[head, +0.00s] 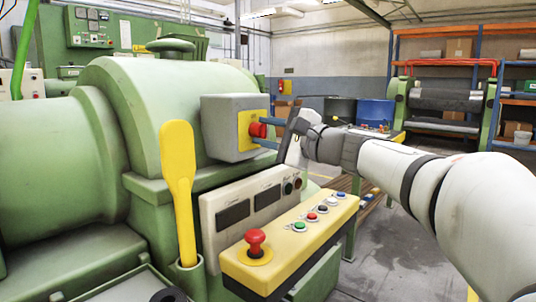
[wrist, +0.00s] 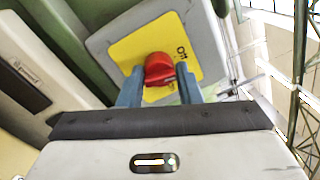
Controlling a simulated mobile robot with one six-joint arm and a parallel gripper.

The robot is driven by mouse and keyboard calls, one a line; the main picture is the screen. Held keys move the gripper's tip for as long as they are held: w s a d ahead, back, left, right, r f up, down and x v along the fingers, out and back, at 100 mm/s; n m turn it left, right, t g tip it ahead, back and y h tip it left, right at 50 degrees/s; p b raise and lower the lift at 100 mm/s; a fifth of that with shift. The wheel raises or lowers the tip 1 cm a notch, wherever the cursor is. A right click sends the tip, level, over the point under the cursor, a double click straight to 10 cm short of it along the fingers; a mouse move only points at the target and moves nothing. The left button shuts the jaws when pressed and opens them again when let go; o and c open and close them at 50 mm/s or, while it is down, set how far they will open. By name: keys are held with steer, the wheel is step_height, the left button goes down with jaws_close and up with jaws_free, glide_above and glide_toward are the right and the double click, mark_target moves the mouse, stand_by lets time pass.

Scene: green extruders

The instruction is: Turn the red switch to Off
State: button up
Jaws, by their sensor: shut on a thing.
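The red switch (head: 258,130) sits on a yellow plate (head: 244,142) on the front face of a grey box (head: 215,125) on the green machine. In the wrist view the red switch knob (wrist: 158,70) is on the yellow plate (wrist: 185,37), with dark lettering, partly legible, beside it. My gripper (head: 268,133) reaches in from the right in the head view. Its two blue-grey fingers (wrist: 158,80) stand on either side of the knob and are shut on it. The fingers hide part of the plate.
A yellow panel (head: 290,245) with a red mushroom button (head: 256,240) and several small buttons lies below the box. A yellow paddle (head: 178,175) stands in a holder at the left. Blue and dark drums (head: 375,112) and shelves are farther back.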

steer(key=shift+f+n+b, duration=0.35)
steer(key=shift+n+b, duration=0.85)
steer(key=shift+b, duration=0.15)
steer(key=o, duration=0.9)
steer(key=shift+r, duration=0.25)
steer(key=shift+d, duration=0.1)
steer(key=v, duration=0.7)
steer(key=shift+s+d+p, duration=0.2)
steer(key=shift+d+p, duration=0.05)
steer(key=shift+p, duration=0.15)
